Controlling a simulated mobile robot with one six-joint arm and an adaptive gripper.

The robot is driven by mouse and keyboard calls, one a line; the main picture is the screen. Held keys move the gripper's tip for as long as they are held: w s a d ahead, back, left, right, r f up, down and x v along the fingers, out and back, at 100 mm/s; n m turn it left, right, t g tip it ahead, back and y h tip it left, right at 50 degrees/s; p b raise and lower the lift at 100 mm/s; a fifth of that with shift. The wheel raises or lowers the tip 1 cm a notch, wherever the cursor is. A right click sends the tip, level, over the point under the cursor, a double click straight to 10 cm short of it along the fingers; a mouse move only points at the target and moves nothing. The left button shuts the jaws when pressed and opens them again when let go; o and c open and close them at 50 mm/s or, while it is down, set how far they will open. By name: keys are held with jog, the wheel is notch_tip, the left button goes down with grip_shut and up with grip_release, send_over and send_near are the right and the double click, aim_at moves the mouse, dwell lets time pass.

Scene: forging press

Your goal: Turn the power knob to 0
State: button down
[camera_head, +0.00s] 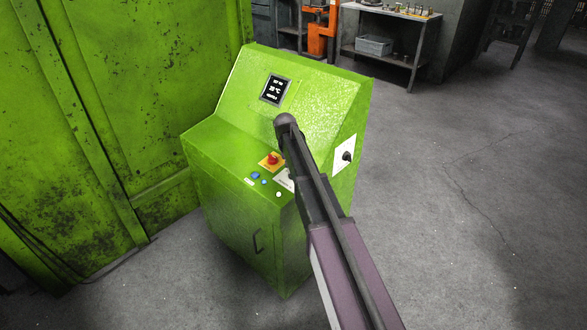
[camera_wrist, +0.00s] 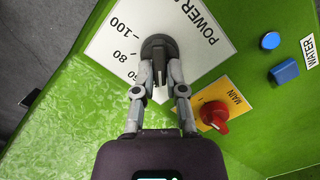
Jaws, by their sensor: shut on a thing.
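The black power knob (camera_wrist: 158,48) sits on a white, diamond-shaped scale plate (camera_wrist: 118,48) in the wrist view. The plate reads "POWER", with 100, 80 and 60 visible; other marks are hidden. My gripper (camera_wrist: 160,74) has one finger on each side of the knob's grip and is shut on it. I cannot tell which mark the knob points to. In the head view, the scale plate (camera_head: 281,182) shows only partly beside my arm, and the knob and fingertips are mostly hidden.
The green console (camera_head: 231,154) has a red main switch (camera_wrist: 214,117) on a yellow plate, a round blue button (camera_wrist: 270,41) and a blue water switch (camera_wrist: 284,72) near the knob. A display (camera_head: 276,89) is on its sloped face. Another black knob (camera_head: 347,156) is on its right side.

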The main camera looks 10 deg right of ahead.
jog(key=n, duration=0.6)
jog(key=shift+a+n+h, duration=0.15)
jog(key=shift+n+h, duration=0.15)
jog(key=shift+h, duration=0.1)
dwell(0.3)
jog(key=c, duration=0.7)
grip_release()
jog(key=shift+s, duration=0.15)
jog(key=s+r+m+y+p, duration=0.1)
jog(key=s+r+p, duration=0.3)
jog(key=s, duration=1)
jog(key=s+r+m+y+p, duration=0.1)
jog(key=s+r+m+p, duration=0.3)
jog(key=s, duration=1.1)
jog(key=shift+s+d+r+p, duration=0.3)
jog(key=shift+d+r+p, duration=0.05)
jog(key=shift+r+p, duration=0.45)
